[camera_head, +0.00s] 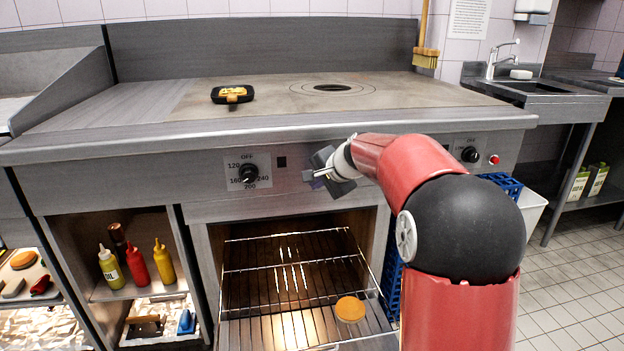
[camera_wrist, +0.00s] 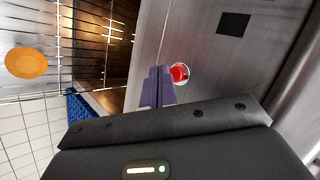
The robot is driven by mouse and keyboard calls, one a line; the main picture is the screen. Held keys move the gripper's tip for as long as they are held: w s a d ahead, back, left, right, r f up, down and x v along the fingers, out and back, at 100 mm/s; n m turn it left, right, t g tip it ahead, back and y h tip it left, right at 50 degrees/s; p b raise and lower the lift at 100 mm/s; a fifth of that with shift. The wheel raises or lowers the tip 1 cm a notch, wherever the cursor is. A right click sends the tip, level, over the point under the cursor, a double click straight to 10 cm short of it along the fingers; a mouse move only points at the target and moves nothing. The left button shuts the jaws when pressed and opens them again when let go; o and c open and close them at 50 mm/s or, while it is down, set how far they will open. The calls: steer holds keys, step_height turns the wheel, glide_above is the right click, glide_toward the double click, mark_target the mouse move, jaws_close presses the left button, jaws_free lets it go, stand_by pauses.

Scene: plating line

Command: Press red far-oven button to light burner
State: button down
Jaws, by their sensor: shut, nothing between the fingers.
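My gripper (camera_head: 312,175) is shut and empty, with its fingertips close to the oven's front panel, right of a dark square (camera_head: 282,162). In the wrist view a red button (camera_wrist: 180,73) in a pale ring sits right beside the shut fingertips (camera_wrist: 158,78); I cannot tell whether they touch it. In the head view that button is hidden by my gripper. Another red button (camera_head: 494,160) is on the panel at the far right, beside a black knob (camera_head: 469,154). The round burner (camera_head: 333,87) on the cooktop shows no flame.
A black pan with food (camera_head: 232,95) stands on the cooktop. A dial (camera_head: 249,174) is left of my gripper. The oven below is open, its rack (camera_head: 265,295) holding a round orange-brown patty (camera_head: 350,309). Blue crates (camera_head: 502,184) are at the right.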

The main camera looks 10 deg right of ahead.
steer(key=shift+w, duration=0.1)
steer(key=shift+w, duration=0.3)
steer(key=shift+w+p, duration=0.5)
stand_by(0.7)
steer(key=shift+s, duration=0.1)
steer(key=shift+s+b, duration=0.65)
steer(key=shift+s, duration=0.15)
steer(key=s+b, duration=0.2)
steer(key=s, duration=0.3)
steer(key=shift+b, duration=0.4)
